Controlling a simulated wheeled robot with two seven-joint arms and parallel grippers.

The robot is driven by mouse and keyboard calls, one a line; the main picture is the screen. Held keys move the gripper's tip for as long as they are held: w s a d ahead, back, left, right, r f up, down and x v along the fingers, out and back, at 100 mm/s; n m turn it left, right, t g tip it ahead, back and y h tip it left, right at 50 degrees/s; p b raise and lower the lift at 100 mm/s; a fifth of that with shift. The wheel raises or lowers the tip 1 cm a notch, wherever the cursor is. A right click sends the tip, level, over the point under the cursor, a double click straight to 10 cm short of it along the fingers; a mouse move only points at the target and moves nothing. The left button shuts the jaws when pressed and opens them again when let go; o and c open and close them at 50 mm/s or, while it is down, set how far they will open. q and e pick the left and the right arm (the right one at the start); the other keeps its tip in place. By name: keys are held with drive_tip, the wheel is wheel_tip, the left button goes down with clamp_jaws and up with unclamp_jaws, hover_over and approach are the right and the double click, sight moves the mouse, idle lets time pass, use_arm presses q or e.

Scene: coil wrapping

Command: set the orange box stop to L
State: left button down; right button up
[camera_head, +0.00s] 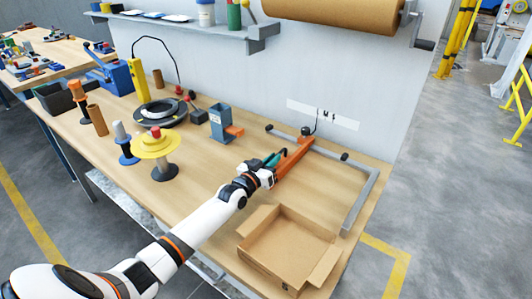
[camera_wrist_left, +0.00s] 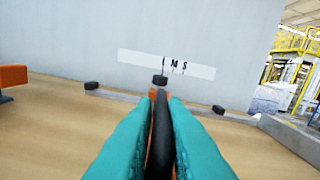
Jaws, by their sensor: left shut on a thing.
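The orange box stop (camera_head: 293,158) sits on the grey rail at the back right of the bench, with a black knob and a thin black pointer at its far end. My left gripper (camera_head: 274,159) has its teal fingers closed on the stop's black handle. In the left wrist view the black handle (camera_wrist_left: 161,135) is between the teal fingers (camera_wrist_left: 162,97), with orange showing behind. The white letter strip (camera_head: 323,114) on the wall carries small letters that look like L, M, S. The black knob (camera_wrist_left: 160,80) appears below the leftmost letter in that view. My right gripper is not in view.
An open cardboard box (camera_head: 285,247) lies on the bench in front of the rail. The grey rail (camera_head: 360,200) turns toward the front at right. A brown paper roll (camera_head: 335,12) hangs above.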

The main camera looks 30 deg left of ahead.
use_arm(q)
drive_tip(key=c, duration=1.5)
unclamp_jaws()
drive_tip(key=s, duration=0.8)
drive_tip(key=s+a, duration=0.1)
drive_tip(key=s, duration=0.3)
